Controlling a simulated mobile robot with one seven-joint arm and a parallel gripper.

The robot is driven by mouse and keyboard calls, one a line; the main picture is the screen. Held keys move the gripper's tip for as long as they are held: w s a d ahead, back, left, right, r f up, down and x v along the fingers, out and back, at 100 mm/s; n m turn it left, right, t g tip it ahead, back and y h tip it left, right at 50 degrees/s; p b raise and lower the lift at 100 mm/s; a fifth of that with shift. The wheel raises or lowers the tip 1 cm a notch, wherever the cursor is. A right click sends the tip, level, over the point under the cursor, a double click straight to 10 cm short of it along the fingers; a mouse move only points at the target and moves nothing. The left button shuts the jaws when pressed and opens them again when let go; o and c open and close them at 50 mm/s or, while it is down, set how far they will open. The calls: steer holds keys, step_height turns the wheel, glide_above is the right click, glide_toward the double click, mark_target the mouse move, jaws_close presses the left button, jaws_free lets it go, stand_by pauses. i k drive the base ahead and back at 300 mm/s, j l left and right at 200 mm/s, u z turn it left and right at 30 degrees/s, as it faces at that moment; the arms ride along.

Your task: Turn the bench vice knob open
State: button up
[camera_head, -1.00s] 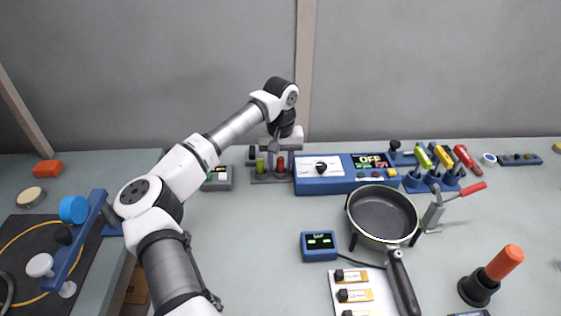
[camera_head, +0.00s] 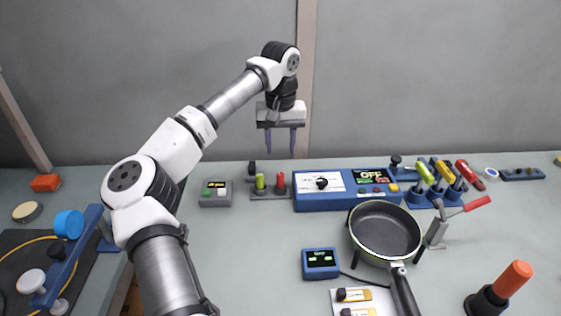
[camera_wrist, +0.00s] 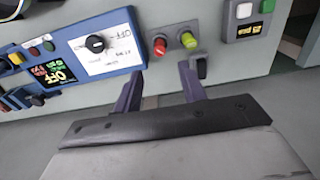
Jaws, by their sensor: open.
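My gripper (camera_head: 281,152) is open and empty, its two dark fingers pointing down behind the bench's back row. In the wrist view its fingers (camera_wrist: 160,72) stand apart with nothing between them, near the red and green knobs. No part is plainly a bench vice. A small black knob (camera_head: 395,161) on a blue mount, behind the control panel's right end, may be its knob, but I cannot tell. It stands well to the right of my gripper.
The blue control panel (camera_head: 310,202) reads OFF. Left of it stand the red and green knobs (camera_head: 270,184) and a grey button box (camera_head: 215,194).

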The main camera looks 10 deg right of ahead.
mark_target(395, 159)
steer(key=z, duration=1.25)
steer(key=i+l+u, duration=0.1)
steer(key=l+u, duration=0.15)
steer(key=u, duration=0.2)
steer(key=l+u, duration=0.25)
steer(key=u, duration=0.2)
steer(key=l+u, duration=0.3)
steer(key=u, duration=0.15)
